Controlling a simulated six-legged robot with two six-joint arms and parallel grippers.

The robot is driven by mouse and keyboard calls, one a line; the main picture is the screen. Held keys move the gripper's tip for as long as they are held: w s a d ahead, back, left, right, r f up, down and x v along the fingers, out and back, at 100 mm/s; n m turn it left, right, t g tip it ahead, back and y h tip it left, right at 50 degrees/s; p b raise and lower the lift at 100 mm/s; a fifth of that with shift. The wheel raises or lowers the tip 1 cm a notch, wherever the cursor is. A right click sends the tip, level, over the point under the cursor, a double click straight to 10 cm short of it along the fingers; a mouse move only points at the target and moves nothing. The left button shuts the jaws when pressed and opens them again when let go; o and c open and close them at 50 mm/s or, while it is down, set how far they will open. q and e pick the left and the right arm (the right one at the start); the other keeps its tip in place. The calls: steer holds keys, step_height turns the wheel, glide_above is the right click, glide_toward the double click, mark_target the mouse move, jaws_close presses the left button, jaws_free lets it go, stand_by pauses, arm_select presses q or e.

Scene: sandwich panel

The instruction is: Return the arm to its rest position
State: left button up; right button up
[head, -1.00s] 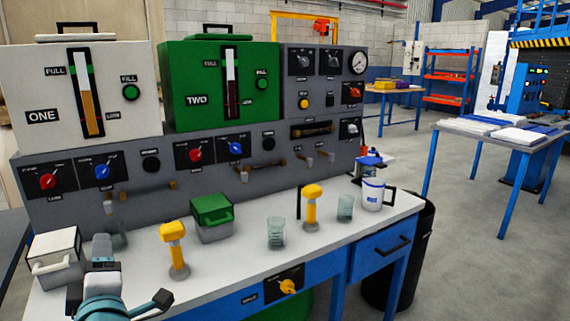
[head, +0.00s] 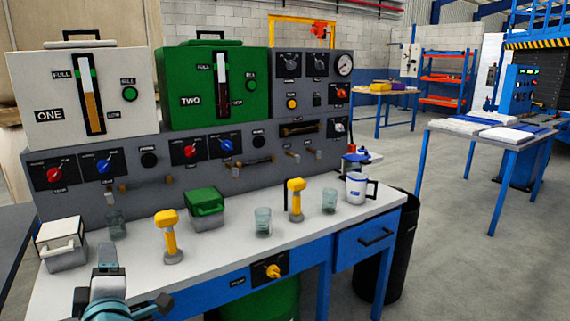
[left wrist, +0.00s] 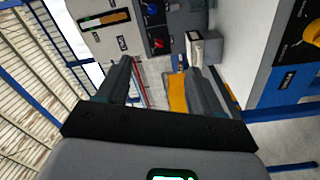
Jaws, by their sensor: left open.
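My left gripper (head: 107,272) is in the lower left of the head view, in front of the bench's near left edge. In the left wrist view, its two fingers (left wrist: 163,82) stand apart with nothing held between them. The bench with the sandwich panel shows turned sideways beyond the fingers. A yellow-handled tool (head: 169,238) stands on the bench to the right of the gripper. A white-lidded box (head: 62,245) sits behind and left of it. My right gripper is in neither view.
The white bench top (head: 215,246) also holds a green-lidded box (head: 204,207), a second yellow tool (head: 296,201), clear beakers (head: 263,222) and a white mug (head: 356,187). The control panel (head: 270,160) rises behind. A black bin (head: 400,250) stands at the bench's right end.

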arm_select(q)
steer(key=d+f+m+g+h, duration=0.2)
steer(key=f+m+h, duration=0.1)
steer(key=f, duration=1)
steer(key=d+f+m+g+h, duration=0.2)
steer(key=d+f+m, duration=0.1)
steer(key=f, duration=1.1)
steer(key=s+d+f+m+g+h, duration=0.2)
steer(key=s+f, duration=0.1)
steer(key=f, duration=0.3)
steer(key=s+d+f+m+g+h, duration=0.1)
steer(key=s+d+f+m, duration=0.15)
steer(key=f, duration=0.35)
steer(key=s+d+f+m+g+h, duration=0.3)
steer(key=s+d+f+g, duration=0.15)
steer(key=s, duration=0.35)
steer(key=s+d+f+m+g+h, duration=0.2)
steer(key=s+d+f+m+g, duration=0.15)
steer(key=s+d, duration=0.35)
step_height(320, 180, up, 19)
steer(key=s+m+p, duration=0.1)
steer(key=s+p, duration=0.2)
steer(key=p, duration=1.6)
steer(key=shift+a+r+h+p, duration=0.2)
steer(key=shift+a+h+p, duration=0.1)
steer(key=shift+h+p, duration=0.1)
steer(key=shift+f, duration=0.1)
